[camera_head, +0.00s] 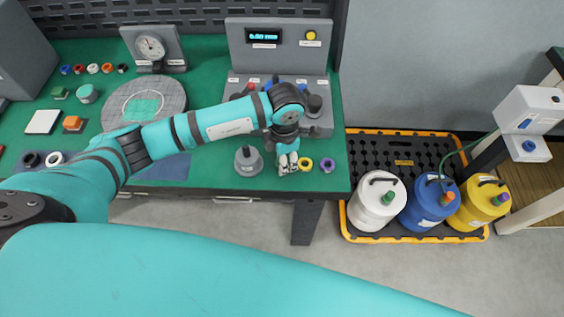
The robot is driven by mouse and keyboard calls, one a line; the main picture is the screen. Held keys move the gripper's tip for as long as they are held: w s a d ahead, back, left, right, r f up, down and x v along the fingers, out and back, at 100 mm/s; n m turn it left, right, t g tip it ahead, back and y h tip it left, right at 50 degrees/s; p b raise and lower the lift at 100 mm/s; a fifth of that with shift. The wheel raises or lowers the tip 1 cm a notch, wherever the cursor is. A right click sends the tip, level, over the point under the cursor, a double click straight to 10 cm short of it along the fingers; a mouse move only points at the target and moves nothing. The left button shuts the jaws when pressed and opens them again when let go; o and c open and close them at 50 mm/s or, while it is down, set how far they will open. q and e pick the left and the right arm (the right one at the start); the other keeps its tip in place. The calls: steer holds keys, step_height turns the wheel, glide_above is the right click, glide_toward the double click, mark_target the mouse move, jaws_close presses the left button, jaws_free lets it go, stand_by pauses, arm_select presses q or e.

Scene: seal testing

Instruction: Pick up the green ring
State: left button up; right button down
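My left gripper (288,161) points down at the front right of the green workbench (218,176). Its fingers are small and partly hidden by the wrist, so I cannot tell whether they are open or shut. A yellow ring (305,164) lies just right of the fingers, and a purple ring (328,165) lies further right. I cannot make out a green ring; the spot under the gripper is hidden. My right gripper is not in view.
A grey weight-like object (248,161) stands left of the gripper. Behind it is a grey test unit (280,50) with a lit display. A round grey plate (172,98) and a dial gauge (150,46) are further left. Jugs stand in a yellow-edged tray (355,228) on the floor.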

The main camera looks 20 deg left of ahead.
arm_select(q)
steer(key=shift+c, duration=0.9)
steer(key=shift+r, duration=0.1)
